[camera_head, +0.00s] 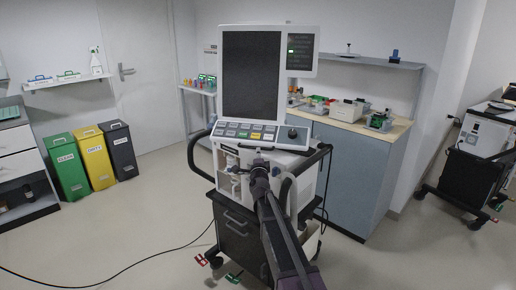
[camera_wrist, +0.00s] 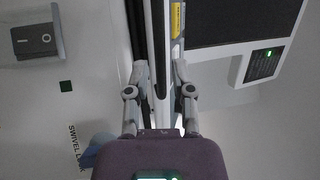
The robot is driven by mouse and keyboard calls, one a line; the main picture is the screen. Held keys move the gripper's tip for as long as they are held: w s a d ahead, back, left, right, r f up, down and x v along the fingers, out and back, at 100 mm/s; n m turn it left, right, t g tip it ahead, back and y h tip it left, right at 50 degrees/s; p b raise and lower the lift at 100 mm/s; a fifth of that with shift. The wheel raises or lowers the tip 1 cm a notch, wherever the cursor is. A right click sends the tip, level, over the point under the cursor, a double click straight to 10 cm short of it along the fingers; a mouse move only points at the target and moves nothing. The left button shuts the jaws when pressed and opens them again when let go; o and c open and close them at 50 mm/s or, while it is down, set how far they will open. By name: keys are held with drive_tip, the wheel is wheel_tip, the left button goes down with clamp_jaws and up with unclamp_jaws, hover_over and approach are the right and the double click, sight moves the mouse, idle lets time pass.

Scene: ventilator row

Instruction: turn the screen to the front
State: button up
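The screen (camera_head: 250,75) is a tall dark panel in a white frame on top of the ventilator cart (camera_head: 300,170); in the head view its face is towards me, slightly turned. A row of keys (camera_head: 248,132) and a knob lie along its lower edge. The wrist view shows part of the dark screen (camera_wrist: 240,18) at upper right. My gripper (camera_head: 258,172) is just below the key panel. In the wrist view my gripper's fingers (camera_wrist: 160,75) stand either side of a pale, narrow edge or bar; whether they touch it is unclear.
A "SWIVEL LOCK" label (camera_wrist: 76,148) and a dark switch box (camera_wrist: 37,40) show on a pale surface left in the wrist view. A counter (camera_head: 365,160) stands behind the cart. Three bins (camera_head: 95,158) stand left. Another cart (camera_head: 470,165) stands right. A cable crosses the floor.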

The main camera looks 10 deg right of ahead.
drive_tip(key=shift+x, duration=2.05)
clamp_jaws()
